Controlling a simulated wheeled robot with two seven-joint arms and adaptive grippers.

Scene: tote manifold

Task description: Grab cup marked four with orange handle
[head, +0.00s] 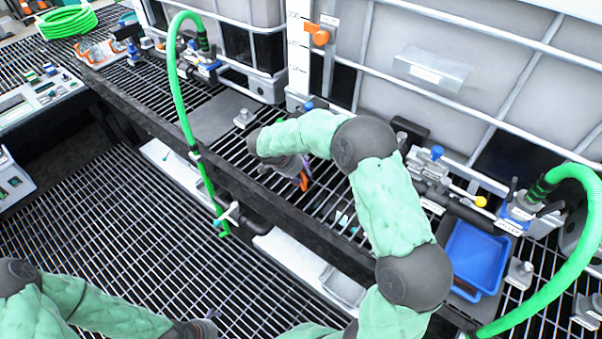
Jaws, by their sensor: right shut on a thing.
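My right arm reaches over the grated shelf, and its gripper (298,172) points down and to the right, low over the grating. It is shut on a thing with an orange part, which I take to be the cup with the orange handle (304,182). The cup's body is mostly hidden by the gripper and wrist, and no number can be read on it. My left gripper (208,325) is at the bottom edge, away from the shelf; its fingers are too small and dark to read.
A blue tray (474,258) sits on the shelf at right. Green hoses (182,100) hang at left and curve at right (570,260). Large caged totes (400,90) stand behind, with an orange valve handle (318,35). A grated floor (120,230) lies in front.

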